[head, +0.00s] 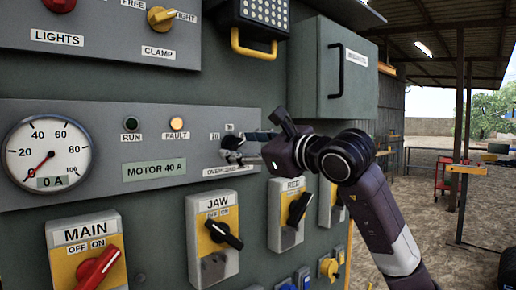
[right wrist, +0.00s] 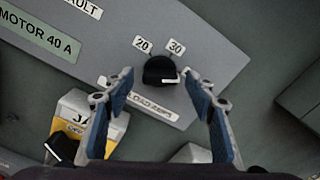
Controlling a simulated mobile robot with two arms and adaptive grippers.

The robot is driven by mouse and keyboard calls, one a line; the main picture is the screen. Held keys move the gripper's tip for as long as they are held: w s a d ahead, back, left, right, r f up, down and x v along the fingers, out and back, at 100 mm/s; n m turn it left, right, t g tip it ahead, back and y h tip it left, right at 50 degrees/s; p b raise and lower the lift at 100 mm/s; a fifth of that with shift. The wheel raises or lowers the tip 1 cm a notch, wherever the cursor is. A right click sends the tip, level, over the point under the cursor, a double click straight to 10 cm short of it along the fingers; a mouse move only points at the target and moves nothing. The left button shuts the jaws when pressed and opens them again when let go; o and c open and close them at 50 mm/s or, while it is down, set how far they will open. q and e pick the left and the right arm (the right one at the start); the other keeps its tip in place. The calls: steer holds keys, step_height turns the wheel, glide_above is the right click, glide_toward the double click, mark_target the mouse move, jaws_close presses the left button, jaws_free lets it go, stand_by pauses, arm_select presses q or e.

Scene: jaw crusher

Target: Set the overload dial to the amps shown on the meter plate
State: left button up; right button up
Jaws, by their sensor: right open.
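The meter plate (head: 154,169) is a pale green label reading "MOTOR 40 A", and it also shows in the right wrist view (right wrist: 38,32). The overload dial (right wrist: 159,70) is a small black knob with a white mark pointing right in the right wrist view. Labels 20 and 30 stand above it; any further number is hidden. In the head view the dial (head: 232,143) is partly covered by my gripper. My right gripper (right wrist: 156,78) is open, with one blue-padded finger on each side of the dial; I cannot tell if they touch it. My left gripper is out of view.
A round gauge (head: 47,153) reads 0 A. The FAULT lamp (head: 176,124) glows amber and the RUN lamp (head: 131,124) is dark. Switches MAIN (head: 97,268) and JAW (head: 224,234) sit below the panel. A grey box (head: 335,75) juts out above my right arm.

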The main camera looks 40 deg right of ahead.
steer(key=s, duration=1.1)
steer(key=shift+d, duration=0.45)
steer(key=shift+w, duration=0.1)
